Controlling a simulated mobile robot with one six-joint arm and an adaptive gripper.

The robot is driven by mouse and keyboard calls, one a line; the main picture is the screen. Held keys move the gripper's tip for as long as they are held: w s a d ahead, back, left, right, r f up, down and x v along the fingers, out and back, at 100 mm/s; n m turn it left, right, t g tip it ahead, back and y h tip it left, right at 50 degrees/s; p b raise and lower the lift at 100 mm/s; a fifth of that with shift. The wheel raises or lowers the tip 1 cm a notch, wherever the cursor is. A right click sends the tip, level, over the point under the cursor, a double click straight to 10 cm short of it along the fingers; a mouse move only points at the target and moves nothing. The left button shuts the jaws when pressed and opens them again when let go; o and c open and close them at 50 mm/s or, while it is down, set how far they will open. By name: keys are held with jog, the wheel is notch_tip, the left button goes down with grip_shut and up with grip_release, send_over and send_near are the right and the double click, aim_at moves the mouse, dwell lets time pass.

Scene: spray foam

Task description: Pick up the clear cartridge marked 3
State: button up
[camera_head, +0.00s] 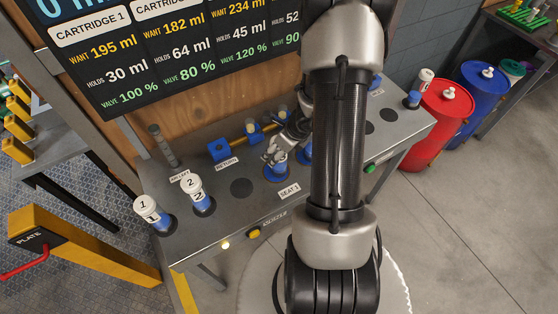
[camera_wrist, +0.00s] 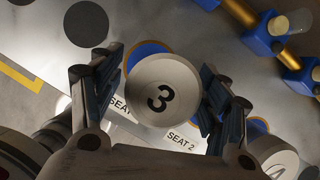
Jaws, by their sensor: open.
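The cartridge marked 3 (camera_wrist: 162,92) shows its round pale cap with a black 3 in the middle of the wrist view. It stands at a blue-ringed seat (camera_wrist: 148,47); its lower body is hidden under the cap. My gripper (camera_wrist: 161,78) is open, with one finger on each side of the cap. The fingers lie close to the cap edges; I cannot tell whether they touch. In the head view my gripper (camera_head: 277,150) is low over the bench near the SEAT 1 label (camera_head: 290,190), and my arm hides much around it.
Cartridge 1 (camera_head: 149,212) and cartridge 2 (camera_head: 193,189) stand at the bench's left. Another cap (camera_wrist: 281,164) is close to my right finger. Blue-and-yellow fittings (camera_head: 250,132) run behind my gripper. Red (camera_head: 440,120) and blue (camera_head: 480,92) drums stand right of the bench.

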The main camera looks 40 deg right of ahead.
jog(key=shift+r, duration=0.1)
jog(key=shift+c, duration=0.2)
grip_shut()
dwell(0.6)
